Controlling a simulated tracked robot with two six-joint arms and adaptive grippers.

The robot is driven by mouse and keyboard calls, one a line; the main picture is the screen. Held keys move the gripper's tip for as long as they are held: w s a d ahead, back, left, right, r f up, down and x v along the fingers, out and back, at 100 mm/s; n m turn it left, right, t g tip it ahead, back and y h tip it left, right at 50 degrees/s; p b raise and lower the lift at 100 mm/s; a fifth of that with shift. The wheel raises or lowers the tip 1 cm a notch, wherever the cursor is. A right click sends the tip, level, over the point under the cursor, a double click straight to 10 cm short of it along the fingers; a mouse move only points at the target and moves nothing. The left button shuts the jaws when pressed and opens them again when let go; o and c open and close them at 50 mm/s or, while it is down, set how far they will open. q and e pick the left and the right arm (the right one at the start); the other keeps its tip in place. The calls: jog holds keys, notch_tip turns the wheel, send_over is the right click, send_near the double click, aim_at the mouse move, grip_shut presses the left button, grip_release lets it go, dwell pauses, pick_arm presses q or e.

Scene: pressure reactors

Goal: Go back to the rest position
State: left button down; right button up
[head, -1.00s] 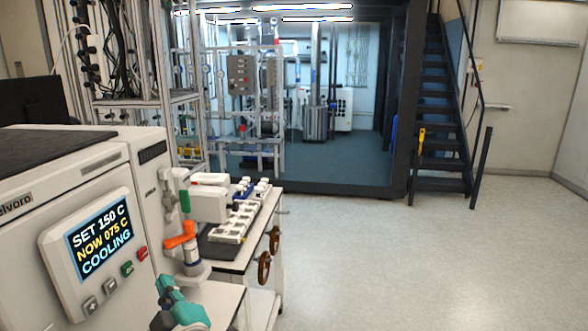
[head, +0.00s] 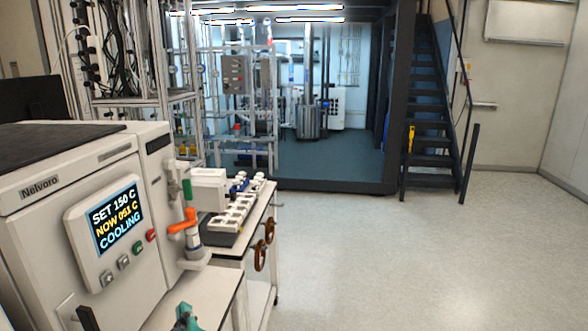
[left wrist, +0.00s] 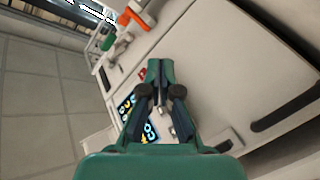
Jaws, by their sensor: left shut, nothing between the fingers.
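My left gripper (head: 185,310) shows as a teal tip at the bottom edge of the head view, in front of the reactor unit's white bench. In the left wrist view its teal fingers (left wrist: 157,70) are together with nothing between them. Behind them is the white Nelvoro reactor unit, whose front and screen (left wrist: 140,115) show tilted in that view. In the head view the reactor unit (head: 45,225) stands at the left; its screen (head: 116,215) reads SET 150 C, a NOW value that looks like 051 C, and COOLING. My right gripper is out of view.
An orange-handled valve (head: 182,226) with a green part stands beside the reactor unit. A bench behind it holds a white rack of vials (head: 238,212); brown handwheels (head: 260,257) stick out from its side. Open floor (head: 400,255) lies to the right, before dark stairs (head: 435,130).

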pick_arm(q)
jog(key=s+d+f+m+g+h, duration=0.2)
jog(key=f+m+g+h, duration=0.1)
jog(key=f, duration=0.8)
jog(key=s+d+f+m+g+h, duration=0.2)
jog(key=s+f+m+h, duration=0.1)
jog(key=f, duration=0.7)
jog(key=s+d+f+m+g+h, duration=0.2)
jog(key=s+f+g, duration=0.2)
jog(key=s+f, duration=0.3)
jog(key=s+d+f+m+g+h, duration=0.2)
jog(key=s+f+g, duration=0.3)
jog(key=s, duration=0.8)
notch_tip(320, 180, down, 4)
jog(key=shift+s+d+r+m+h, duration=0.25)
jog(key=shift+s+d+m+h, duration=0.2)
jog(key=shift+d, duration=0.25)
